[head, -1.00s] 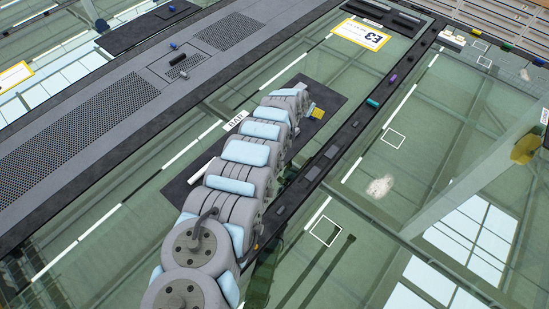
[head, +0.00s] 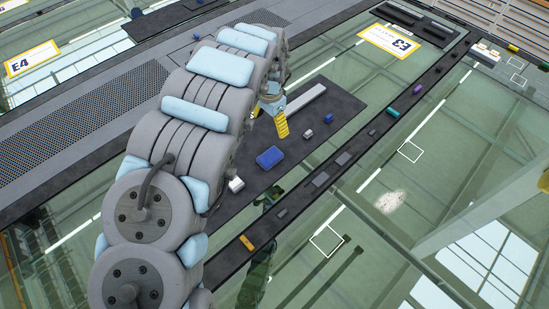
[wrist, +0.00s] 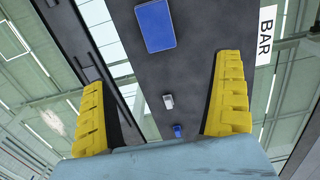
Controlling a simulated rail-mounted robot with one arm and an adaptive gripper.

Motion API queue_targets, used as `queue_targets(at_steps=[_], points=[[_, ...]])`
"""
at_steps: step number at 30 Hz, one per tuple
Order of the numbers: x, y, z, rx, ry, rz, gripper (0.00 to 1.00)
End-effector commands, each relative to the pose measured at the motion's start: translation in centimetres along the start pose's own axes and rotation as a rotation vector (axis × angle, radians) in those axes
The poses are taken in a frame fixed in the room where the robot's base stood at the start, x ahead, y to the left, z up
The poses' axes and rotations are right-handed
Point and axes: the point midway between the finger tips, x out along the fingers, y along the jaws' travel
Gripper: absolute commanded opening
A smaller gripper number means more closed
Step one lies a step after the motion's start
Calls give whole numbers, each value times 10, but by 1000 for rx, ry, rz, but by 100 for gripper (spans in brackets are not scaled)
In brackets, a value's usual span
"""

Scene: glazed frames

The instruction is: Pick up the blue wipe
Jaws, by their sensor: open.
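The blue wipe (head: 270,157) is a flat blue rectangle lying on a dark mat (head: 325,125). In the wrist view the wipe (wrist: 155,26) lies at the top, beyond the fingertips and roughly between their lines. My gripper (wrist: 161,78) has its two yellow fingers wide apart with nothing between them in its grasp. In the head view my gripper (head: 281,124) is just above and right of the wipe in the picture, apart from it. The arm hides part of the mat.
A small grey block (wrist: 168,101) and a small blue piece (wrist: 178,130) lie near the wipe. A white block (head: 236,184) and a long pale bar (head: 306,98) also lie on the mat. A dark rail (head: 343,160) with small parts runs alongside.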

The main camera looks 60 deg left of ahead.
Motion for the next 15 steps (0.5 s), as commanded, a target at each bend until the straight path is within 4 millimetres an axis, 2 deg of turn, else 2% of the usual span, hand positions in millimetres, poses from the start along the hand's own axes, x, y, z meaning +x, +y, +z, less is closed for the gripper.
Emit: queue_targets(at_steps=[9, 15], points=[[45, 2, -1, 2, 1, 1, 96], [61, 1, 0, 1, 1, 2, 96]])
